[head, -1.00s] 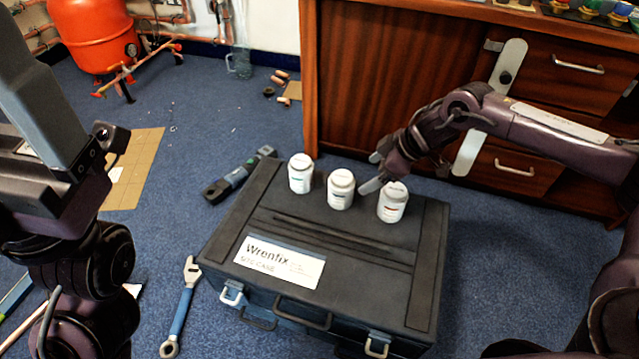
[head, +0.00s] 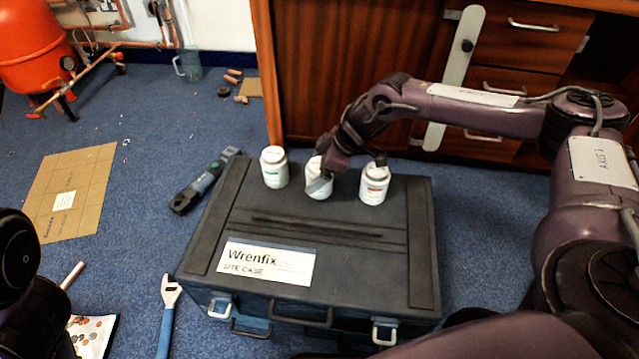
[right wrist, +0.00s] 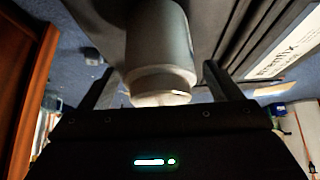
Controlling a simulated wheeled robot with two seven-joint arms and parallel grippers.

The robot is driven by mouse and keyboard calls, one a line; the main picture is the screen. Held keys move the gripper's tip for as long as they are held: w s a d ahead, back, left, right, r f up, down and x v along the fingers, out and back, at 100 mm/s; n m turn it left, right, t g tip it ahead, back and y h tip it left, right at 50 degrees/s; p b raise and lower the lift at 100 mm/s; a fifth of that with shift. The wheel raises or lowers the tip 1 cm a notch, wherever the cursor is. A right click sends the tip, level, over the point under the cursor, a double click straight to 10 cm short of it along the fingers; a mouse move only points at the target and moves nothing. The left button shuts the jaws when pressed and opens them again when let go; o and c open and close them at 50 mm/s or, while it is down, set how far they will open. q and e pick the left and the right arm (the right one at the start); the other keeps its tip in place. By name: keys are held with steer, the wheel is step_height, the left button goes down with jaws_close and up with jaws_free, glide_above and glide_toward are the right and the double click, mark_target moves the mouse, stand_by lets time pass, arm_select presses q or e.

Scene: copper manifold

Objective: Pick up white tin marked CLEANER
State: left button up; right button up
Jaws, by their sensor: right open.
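Three white tins stand upright in a row on the dark case (head: 330,222). The left tin (head: 275,168) has greenish print and the right tin (head: 374,185) has reddish print; the words are too small to read. The middle tin (head: 319,190) is partly covered by my right gripper (head: 321,173), and its print is hidden. My right gripper is open, with a finger across the front of the middle tin. In the right wrist view one tin (right wrist: 160,50) stands between the spread fingers, with space on both sides. My left gripper is out of view.
The right tin is close beside my right gripper. A wooden cabinet (head: 350,60) stands behind the case. A grey-blue tool (head: 205,180) and a blue-handled wrench (head: 167,320) lie left of the case. Cardboard (head: 75,190) lies farther left on the carpet.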

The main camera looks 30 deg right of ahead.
steer(key=shift+w+a+f, duration=0.2)
steer(key=shift+a+f, duration=0.05)
steer(key=shift+f, duration=0.2)
steer(key=shift+r, duration=0.1)
steer(key=c, duration=1.2)
steer(key=shift+c, duration=0.3)
steer(key=shift+r, duration=0.15)
